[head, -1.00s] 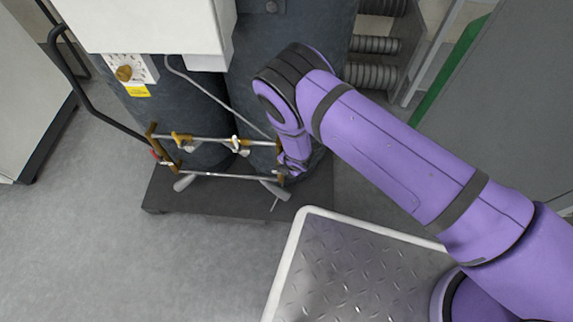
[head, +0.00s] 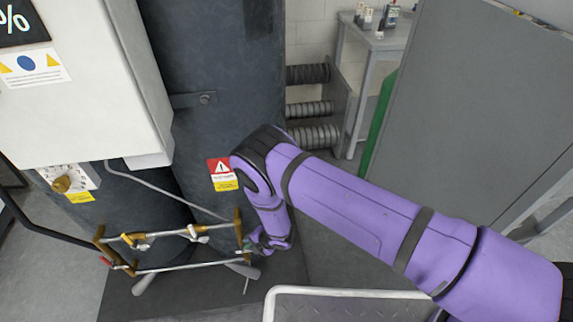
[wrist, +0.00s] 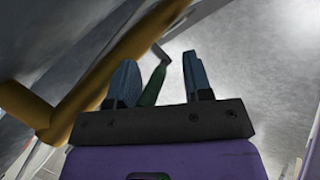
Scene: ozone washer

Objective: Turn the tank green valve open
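The tank green valve shows in the wrist view as a dark green handle (wrist: 152,87) beside a brass pipe fitting (wrist: 95,85). My gripper (wrist: 158,62) has its two blue fingers spread apart, one on each side of the handle. The handle lies closer to the left finger, and I cannot tell whether they touch. In the head view my gripper (head: 266,243) is low at the right end of the brass and steel pipework (head: 190,265), in front of the dark tank (head: 205,130).
A metal tread-plate platform (head: 345,305) is at the bottom. A large grey panel (head: 470,110) stands at the right. Ribbed hoses (head: 312,108) run behind the tank.

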